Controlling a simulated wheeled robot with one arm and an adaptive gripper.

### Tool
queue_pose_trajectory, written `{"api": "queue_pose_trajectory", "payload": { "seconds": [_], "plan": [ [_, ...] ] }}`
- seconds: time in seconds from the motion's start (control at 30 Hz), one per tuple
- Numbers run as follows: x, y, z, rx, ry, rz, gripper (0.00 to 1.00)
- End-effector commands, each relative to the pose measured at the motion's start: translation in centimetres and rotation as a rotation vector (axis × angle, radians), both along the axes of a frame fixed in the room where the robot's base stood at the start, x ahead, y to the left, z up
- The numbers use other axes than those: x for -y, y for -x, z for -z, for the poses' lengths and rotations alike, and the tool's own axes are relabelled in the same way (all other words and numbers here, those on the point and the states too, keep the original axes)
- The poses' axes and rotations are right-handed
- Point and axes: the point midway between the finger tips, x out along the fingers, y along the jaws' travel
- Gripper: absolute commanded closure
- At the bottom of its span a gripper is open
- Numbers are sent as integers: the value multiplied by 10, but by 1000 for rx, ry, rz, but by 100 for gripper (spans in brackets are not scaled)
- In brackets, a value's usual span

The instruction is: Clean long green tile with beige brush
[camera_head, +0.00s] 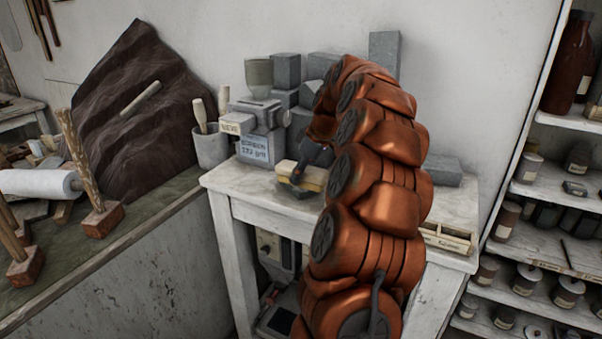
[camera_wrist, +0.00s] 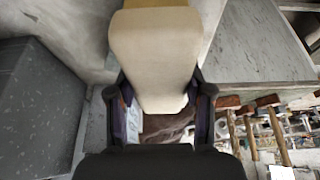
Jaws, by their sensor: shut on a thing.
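My gripper (camera_wrist: 157,100) is shut on the beige brush (camera_wrist: 153,55), which fills the space between its two fingers in the wrist view. In the head view the brush (camera_head: 312,179) shows beside my arm, above the white table, with a yellowish and pale body. My gripper (camera_head: 299,172) is partly hidden there by my arm. No tile looks clearly green. A tall grey slab (camera_head: 384,55) stands upright at the back of the table, and a low flat grey block (camera_head: 443,171) lies at the right. I cannot tell which is the long green tile.
A small tray (camera_head: 447,237) sits at the front right. Shelves with jars (camera_head: 551,178) stand at the right.

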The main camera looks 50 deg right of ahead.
Motion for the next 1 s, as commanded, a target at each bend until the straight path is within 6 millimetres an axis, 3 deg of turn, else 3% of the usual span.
{"api": "queue_pose_trajectory", "payload": {
  "seconds": [1.0],
  "plan": [
    [0, -1, 10, 0, 1, 0, 77]
  ]
}}
